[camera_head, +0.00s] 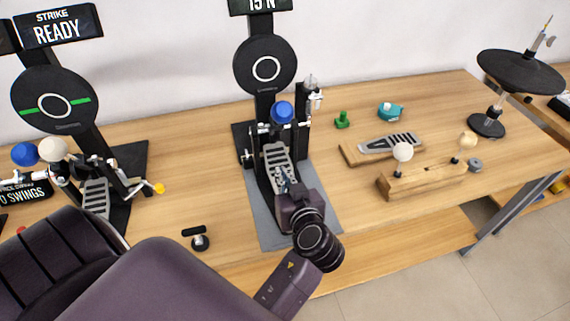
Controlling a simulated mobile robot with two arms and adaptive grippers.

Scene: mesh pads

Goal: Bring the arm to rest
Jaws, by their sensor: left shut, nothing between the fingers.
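My left gripper (283,180) is shut and empty. It points away from me, over the near end of the middle drum pedal's footboard (276,156). I cannot tell whether the fingertips touch the footboard. The middle pedal stands on a grey mat (328,221) and has a blue beater (283,112) in front of a round black pad (265,66). My left arm (285,284) comes in from the bottom, with its wrist over the table's front edge. My right gripper is not in view.
A second pedal (96,194) with its pad (54,100) stands at the left. A cymbal stand (487,125) is far right.

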